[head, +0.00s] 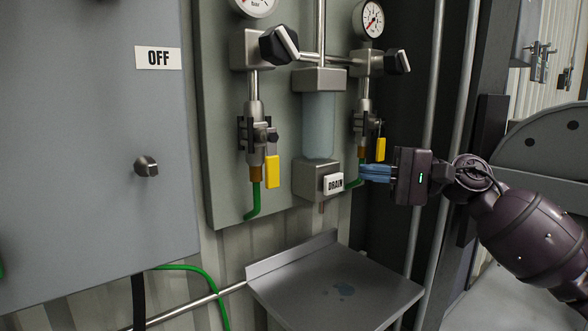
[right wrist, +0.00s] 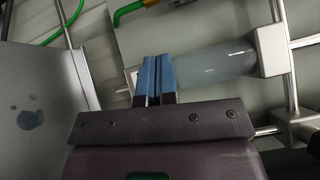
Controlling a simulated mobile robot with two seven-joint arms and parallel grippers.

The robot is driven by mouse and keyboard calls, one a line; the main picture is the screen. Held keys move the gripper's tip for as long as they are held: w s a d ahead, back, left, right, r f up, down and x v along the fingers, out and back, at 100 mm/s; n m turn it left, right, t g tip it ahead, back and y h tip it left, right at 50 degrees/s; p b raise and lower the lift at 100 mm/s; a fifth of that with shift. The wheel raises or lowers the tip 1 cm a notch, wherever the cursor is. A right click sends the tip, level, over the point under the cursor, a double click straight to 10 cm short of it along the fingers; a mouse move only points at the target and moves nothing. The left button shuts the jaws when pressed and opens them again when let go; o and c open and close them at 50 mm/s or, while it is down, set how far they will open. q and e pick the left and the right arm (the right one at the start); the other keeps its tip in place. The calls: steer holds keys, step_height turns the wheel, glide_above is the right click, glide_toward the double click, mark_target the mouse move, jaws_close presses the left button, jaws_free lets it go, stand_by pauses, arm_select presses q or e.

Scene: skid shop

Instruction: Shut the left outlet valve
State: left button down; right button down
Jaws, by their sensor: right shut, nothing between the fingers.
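The left outlet valve (head: 257,135) sits on the left vertical pipe in the head view. Its yellow lever (head: 272,172) hangs straight down, alongside the pipe. A similar valve on the right pipe has a smaller-looking yellow lever (head: 381,149), also hanging down. My right gripper (head: 364,172) is right of the DRAIN block and just below the right valve, well away from the left lever. Its blue fingers are together and empty; they also show in the right wrist view (right wrist: 159,60). Neither yellow lever is recognisable in the right wrist view. My left gripper is not in view.
A clear bowl (head: 318,125) and DRAIN label (head: 334,184) stand between the valves. Black knobs (head: 279,45) and gauges (head: 369,19) are above. A green hose (head: 253,203) leaves the left pipe. A metal tray (head: 310,285) juts out below. A grey cabinet (head: 90,200) stands left.

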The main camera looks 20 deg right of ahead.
mark_target(272, 158)
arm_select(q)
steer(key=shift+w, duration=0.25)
arm_select(e)
steer(key=shift+r+n, duration=0.65)
steer(key=shift+n, duration=0.15)
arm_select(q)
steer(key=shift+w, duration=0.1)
